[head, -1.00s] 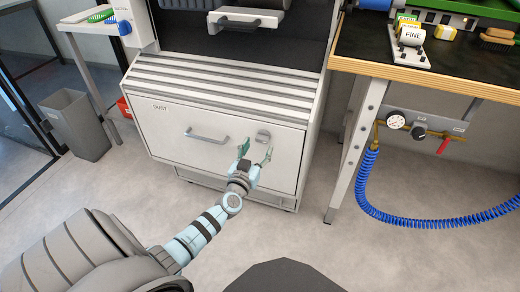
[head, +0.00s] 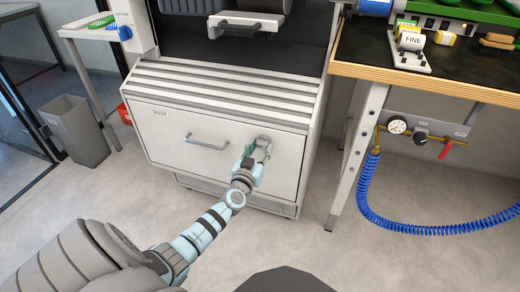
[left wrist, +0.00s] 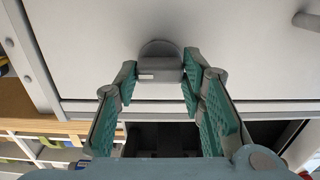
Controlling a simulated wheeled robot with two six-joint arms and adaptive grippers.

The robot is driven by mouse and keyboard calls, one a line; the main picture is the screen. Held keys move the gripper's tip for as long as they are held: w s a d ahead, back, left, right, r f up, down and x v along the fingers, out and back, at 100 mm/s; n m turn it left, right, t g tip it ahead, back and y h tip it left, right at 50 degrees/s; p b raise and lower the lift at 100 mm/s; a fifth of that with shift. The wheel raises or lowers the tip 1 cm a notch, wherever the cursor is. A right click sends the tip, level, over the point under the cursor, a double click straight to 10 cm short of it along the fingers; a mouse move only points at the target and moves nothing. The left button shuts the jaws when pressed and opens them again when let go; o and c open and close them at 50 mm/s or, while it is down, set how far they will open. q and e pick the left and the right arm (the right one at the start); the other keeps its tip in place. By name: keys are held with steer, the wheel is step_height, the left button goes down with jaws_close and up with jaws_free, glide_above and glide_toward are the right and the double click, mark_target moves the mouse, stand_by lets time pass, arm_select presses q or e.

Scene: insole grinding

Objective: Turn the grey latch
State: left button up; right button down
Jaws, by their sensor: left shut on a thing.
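The grey latch (left wrist: 160,66) is on the white dust drawer front (head: 170,150). In the left wrist view it is a round base with a short bar across it. My left gripper (head: 263,147) is at the latch, with its green-padded fingers on both sides of the bar. In the left wrist view the fingertips of my left gripper (left wrist: 158,78) are closed against the bar's two ends. In the head view the fingers partly hide the latch. My right gripper is in neither view.
A bar handle (head: 207,142) is on the drawer, left of the latch. A slatted grille (head: 225,84) is above it. A workbench (head: 440,75) with a blue coiled hose (head: 400,219) stands at right. A grey bin (head: 77,130) is at left. The floor in front is clear.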

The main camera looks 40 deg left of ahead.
arm_select(q)
steer(key=shift+n, duration=0.3)
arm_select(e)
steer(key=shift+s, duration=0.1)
arm_select(q)
steer(key=shift+n, duration=0.9)
steer(key=shift+n+p, duration=0.4)
steer(key=shift+n, duration=0.4)
steer(key=n, duration=0.3)
steer(key=shift+n, duration=0.3)
steer(key=n, duration=0.3)
steer(key=shift+n, duration=0.4)
steer(key=n, duration=0.4)
steer(key=shift+n, duration=1.3)
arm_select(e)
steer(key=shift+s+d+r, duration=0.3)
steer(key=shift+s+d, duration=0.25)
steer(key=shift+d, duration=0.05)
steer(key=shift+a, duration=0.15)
